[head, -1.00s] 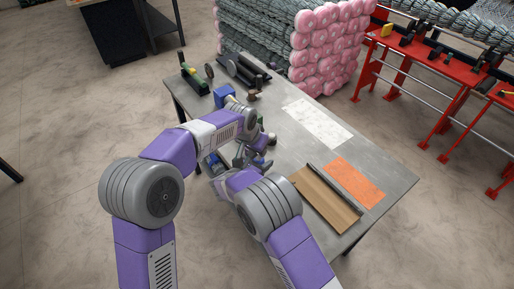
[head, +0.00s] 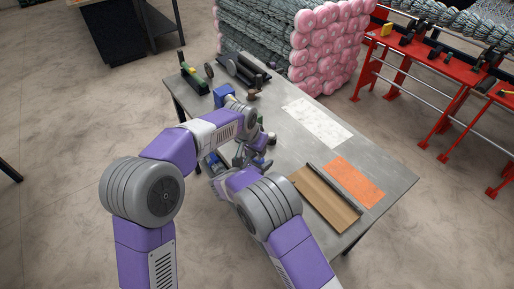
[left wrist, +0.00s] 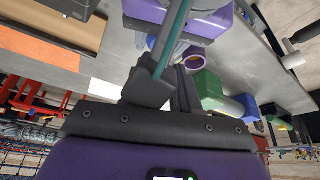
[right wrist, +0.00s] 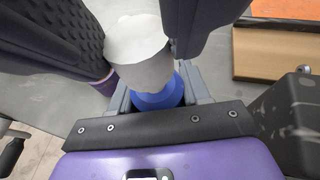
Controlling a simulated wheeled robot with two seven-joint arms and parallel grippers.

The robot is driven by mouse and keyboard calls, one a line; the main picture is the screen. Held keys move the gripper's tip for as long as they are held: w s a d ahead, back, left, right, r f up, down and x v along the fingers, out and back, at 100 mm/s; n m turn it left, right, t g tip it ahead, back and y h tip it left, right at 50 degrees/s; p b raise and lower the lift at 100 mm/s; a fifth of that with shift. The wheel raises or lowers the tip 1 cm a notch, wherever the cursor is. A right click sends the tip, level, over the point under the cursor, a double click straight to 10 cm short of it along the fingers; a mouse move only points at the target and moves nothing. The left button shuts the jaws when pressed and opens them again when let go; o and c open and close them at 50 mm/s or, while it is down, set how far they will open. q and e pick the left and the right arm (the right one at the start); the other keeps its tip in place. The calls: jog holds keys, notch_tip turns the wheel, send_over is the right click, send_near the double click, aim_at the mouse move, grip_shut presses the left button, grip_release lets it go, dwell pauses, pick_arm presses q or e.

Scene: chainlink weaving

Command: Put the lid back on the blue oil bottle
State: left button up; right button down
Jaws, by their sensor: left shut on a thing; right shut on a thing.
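In the right wrist view a blue tapered piece (right wrist: 160,93) joins or sits against a white cylindrical piece (right wrist: 138,52); this looks like the blue oil bottle, partly hidden by the fingers. My right gripper (right wrist: 145,35) is shut on it. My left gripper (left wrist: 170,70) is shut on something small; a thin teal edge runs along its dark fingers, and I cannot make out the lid. In the head view both grippers are close together over the table's near left side, largely hidden by my arms.
The grey table (head: 285,150) holds a blue box (head: 223,95), a brown board (head: 325,200), an orange sheet (head: 355,181) and a white sheet (head: 318,124). A green block (left wrist: 209,86) shows in the left wrist view.

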pick_arm(q)
jog(key=shift+a, duration=0.15)
pick_arm(e)
jog(key=shift+w+r, duration=0.1)
jog(key=shift+r, duration=0.05)
dwell(0.4)
pick_arm(q)
jog(key=shift+r, duration=0.3)
dwell(0.4)
